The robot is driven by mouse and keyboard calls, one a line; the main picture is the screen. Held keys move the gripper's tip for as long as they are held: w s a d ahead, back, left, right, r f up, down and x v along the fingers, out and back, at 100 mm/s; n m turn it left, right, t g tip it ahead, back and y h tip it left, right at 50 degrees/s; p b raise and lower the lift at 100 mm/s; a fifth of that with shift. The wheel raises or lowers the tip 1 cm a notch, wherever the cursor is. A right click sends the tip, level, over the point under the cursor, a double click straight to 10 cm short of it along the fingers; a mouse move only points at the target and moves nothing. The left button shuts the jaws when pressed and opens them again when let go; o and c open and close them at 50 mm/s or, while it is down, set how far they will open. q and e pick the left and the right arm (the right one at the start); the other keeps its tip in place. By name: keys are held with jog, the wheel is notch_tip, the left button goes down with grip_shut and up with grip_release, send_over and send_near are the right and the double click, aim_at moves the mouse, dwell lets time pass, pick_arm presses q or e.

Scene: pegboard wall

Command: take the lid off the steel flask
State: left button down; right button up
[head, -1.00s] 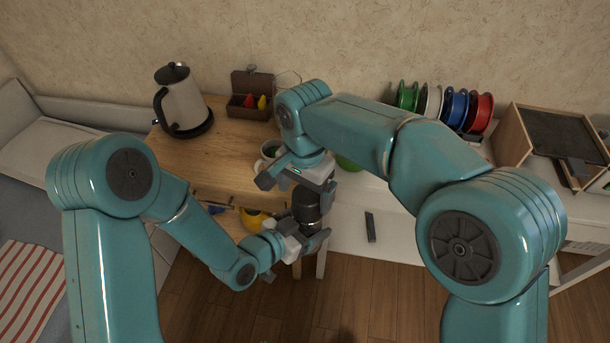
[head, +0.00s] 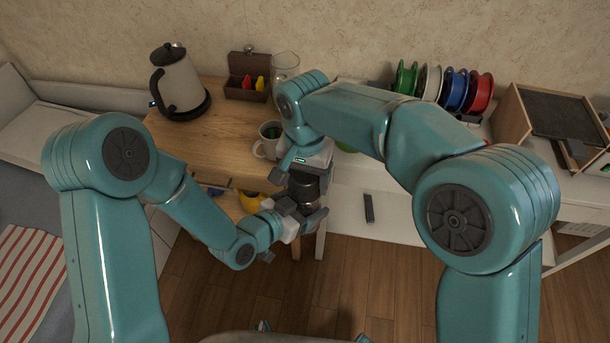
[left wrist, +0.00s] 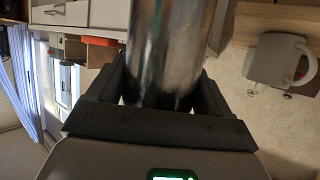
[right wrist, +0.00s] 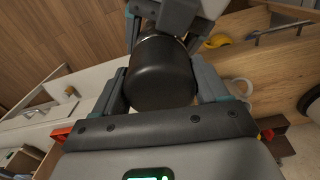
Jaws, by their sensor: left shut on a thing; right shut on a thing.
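The steel flask (head: 304,197) is held in the air in front of the wooden table, between my two grippers. My left gripper (head: 303,215) is shut on its shiny steel body (left wrist: 165,45), which fills the middle of the left wrist view. My right gripper (head: 303,180) is above and shut on the black lid (right wrist: 160,75), a dark cylinder between its fingers in the right wrist view. The left gripper's grey fingers show just beyond the lid there. The join of lid and body is mostly hidden, so I cannot tell whether they are apart.
A mug (head: 267,140) stands on the wooden table (head: 215,135) just behind the grippers. A kettle (head: 180,82), a brown box (head: 247,75) and a clear glass (head: 285,65) stand farther back. Colored spools (head: 445,88) are at right. The floor in front is clear.

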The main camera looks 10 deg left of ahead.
jog(key=n, duration=0.3)
jog(key=shift+a+r, duration=0.1)
jog(key=shift+a, duration=0.25)
jog(key=o, duration=1.2)
jog(key=shift+c, duration=0.2)
jog(key=shift+d, duration=0.1)
